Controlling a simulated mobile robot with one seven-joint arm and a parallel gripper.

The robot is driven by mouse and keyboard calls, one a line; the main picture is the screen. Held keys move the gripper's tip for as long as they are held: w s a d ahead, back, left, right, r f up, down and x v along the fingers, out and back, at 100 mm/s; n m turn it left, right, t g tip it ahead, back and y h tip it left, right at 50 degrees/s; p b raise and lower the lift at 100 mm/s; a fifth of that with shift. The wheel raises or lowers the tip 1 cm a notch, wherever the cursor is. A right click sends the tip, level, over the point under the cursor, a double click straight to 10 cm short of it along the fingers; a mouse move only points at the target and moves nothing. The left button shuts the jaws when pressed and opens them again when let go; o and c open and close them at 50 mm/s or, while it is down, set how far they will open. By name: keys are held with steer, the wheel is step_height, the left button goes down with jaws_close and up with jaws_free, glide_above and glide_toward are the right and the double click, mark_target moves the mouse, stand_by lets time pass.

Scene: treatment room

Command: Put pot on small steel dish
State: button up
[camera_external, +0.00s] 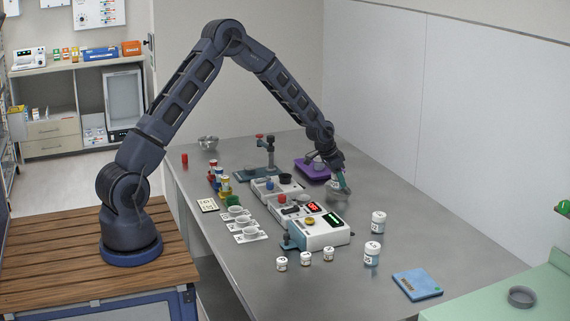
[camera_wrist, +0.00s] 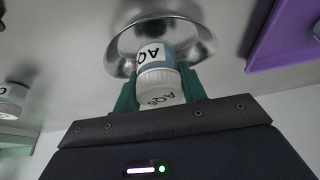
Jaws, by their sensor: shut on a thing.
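The pot (camera_wrist: 158,80), with a white ribbed lid and a blue band lettered "AQ", sits between my green fingers in the wrist view. My gripper (camera_wrist: 160,90) is shut on its sides. The small steel dish (camera_wrist: 121,53), a shiny round bowl, lies beyond the pot, which overlaps its opening. I cannot tell whether the pot touches the dish. In the external view my gripper (camera_external: 344,188) is low over the table beside the purple tray; the pot and dish are mostly hidden there.
The purple tray (camera_external: 307,171) is behind my gripper. Grey devices (camera_external: 322,231) stand in front of it. White-lidded pots (camera_external: 378,222) stand at the right, near a blue pad (camera_external: 417,284).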

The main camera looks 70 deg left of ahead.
steer(key=shift+f, duration=1.05)
steer(key=shift+f, duration=0.1)
steer(key=o, duration=1)
steer(key=s+d+r, duration=0.3)
steer(key=s+r, duration=0.3)
steer(key=r, duration=0.5)
steer(key=s+d+r, duration=0.2)
steer(key=s+r, duration=0.5)
steer(key=r, duration=0.5)
steer(key=s+d+r, duration=0.3)
steer(key=s+r, duration=0.2)
steer(key=s, duration=0.2)
steer(key=s+d+r, duration=0.3)
steer(key=s+r, duration=0.2)
steer(key=s, duration=0.2)
steer(key=shift+n, duration=0.4)
steer(key=s+d+r, duration=0.1)
steer(key=s, duration=0.8)
steer(key=s+d, duration=0.2)
steer(key=s, duration=0.7)
steer(key=s+d+r, duration=0.1)
steer(key=s+d, duration=0.1)
steer(key=s, duration=0.8)
steer(key=shift+r, duration=0.35)
